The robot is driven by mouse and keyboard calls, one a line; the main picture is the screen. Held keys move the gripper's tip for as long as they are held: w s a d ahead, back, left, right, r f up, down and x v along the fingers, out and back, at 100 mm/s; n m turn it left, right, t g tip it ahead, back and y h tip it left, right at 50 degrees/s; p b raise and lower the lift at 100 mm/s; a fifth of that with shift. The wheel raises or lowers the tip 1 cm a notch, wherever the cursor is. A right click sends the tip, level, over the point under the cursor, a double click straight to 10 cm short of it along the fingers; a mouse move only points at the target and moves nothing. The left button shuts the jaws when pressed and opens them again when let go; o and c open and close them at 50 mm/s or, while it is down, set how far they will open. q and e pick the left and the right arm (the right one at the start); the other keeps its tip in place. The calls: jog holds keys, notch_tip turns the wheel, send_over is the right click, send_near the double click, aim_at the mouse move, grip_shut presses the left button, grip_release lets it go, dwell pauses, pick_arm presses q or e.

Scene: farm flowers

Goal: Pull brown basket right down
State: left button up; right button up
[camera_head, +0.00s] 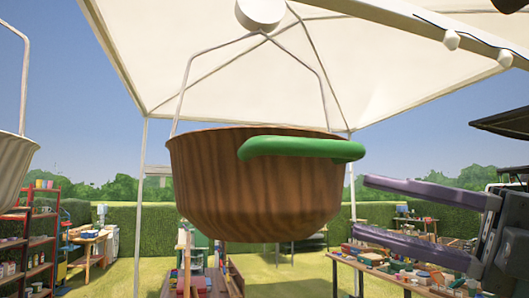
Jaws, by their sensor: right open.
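The brown basket (222,188) hangs in the middle of the head view from wire hangers below a round white fitting (260,14). It has a green handle (300,149) on its near side, towards the right. My right gripper (362,207) comes in from the right with purple fingers spread apart and nothing between them. Its fingertips appear just right of the basket and below the handle's right end. I cannot tell its depth relative to the basket. My left gripper is not in view.
A pale hanging basket (14,165) is cut off at the left edge. A white canopy (180,60) spans overhead. A red shelf (38,240) stands at left, and a table with several small items (405,275) stands at lower right. Grass lies between.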

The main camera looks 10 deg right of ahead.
aim_at(333, 143)
jog(key=s+r+n+g+y, duration=0.3)
jog(key=s+r+n+g, duration=0.15)
jog(key=n+g, duration=0.3)
jog(key=shift+n+t, duration=0.25)
jog(key=shift+t, duration=0.1)
jog(key=p+x, duration=0.4)
jog(key=x, duration=0.1)
jog(key=p+x, duration=0.2)
jog(key=p, duration=0.1)
jog(key=shift+w+a+f, duration=0.1)
jog(key=shift+a+f, duration=0.2)
jog(key=shift+a, duration=0.15)
jog(key=shift+w+a+f+p, duration=0.1)
jog(key=shift+a+p, duration=0.1)
jog(key=shift+a, duration=0.15)
jog(key=shift+w+a+f+p, duration=0.1)
jog(key=shift+a+p, duration=0.05)
jog(key=shift+a, duration=0.2)
jog(key=shift+c, duration=0.4)
grip_shut()
